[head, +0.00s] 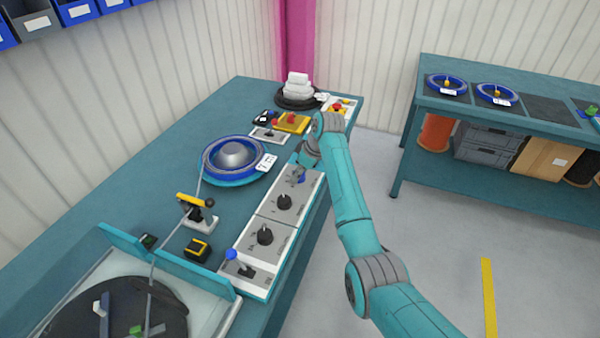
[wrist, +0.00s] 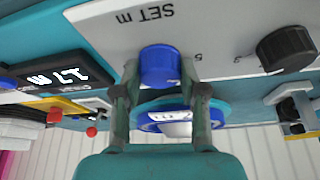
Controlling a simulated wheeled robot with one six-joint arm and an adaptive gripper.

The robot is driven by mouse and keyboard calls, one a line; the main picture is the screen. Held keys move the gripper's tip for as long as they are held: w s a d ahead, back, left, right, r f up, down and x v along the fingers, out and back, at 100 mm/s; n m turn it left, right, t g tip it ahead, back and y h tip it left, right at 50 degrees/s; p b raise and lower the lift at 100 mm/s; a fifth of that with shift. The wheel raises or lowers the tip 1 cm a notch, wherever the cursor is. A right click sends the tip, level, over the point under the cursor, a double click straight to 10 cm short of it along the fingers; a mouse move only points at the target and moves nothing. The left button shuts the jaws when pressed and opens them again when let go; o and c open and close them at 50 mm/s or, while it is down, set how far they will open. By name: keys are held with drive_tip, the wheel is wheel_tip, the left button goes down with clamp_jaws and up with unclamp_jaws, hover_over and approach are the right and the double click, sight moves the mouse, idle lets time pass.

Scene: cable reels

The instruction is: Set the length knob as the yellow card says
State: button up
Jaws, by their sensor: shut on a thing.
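The length knob (wrist: 159,66) is a blue round knob on a light grey panel (wrist: 215,25) marked "SET m", seen upside down in the wrist view. My gripper (wrist: 160,88) has one finger on each side of the knob and is shut on it. In the head view my gripper (head: 304,166) is at the far end of the control panel (head: 251,246), mostly hiding the knob (head: 301,180). A black display (wrist: 58,76) beside the panel seems to read 1.7 m. I cannot make out a yellow card with legible writing.
A yellow box with a red button (head: 291,122) stands beyond. Floor is clear to the right.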

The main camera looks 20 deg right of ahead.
drive_tip(key=shift+m, duration=0.3)
drive_tip(key=m, duration=0.1)
drive_tip(key=m+h, duration=0.1)
drive_tip(key=m, duration=0.1)
drive_tip(key=shift+s+a+m+t, duration=0.1)
drive_tip(key=shift+a+m+t, duration=0.05)
drive_tip(key=shift+m+t, duration=0.2)
drive_tip(key=m+h, duration=0.1)
drive_tip(key=m, duration=0.2)
drive_tip(key=shift+m+t+h, duration=0.25)
drive_tip(key=shift+m+h, duration=0.1)
drive_tip(key=shift+h, duration=0.05)
drive_tip(key=m+h, duration=0.1)
drive_tip(key=m, duration=0.3)
drive_tip(key=shift+a+h, duration=0.15)
drive_tip(key=shift+h, duration=0.25)
drive_tip(key=shift+m+g+h, duration=0.5)
drive_tip(key=shift+m, duration=1.3)
drive_tip(key=o, duration=1.1)
drive_tip(key=shift+o, duration=0.2)
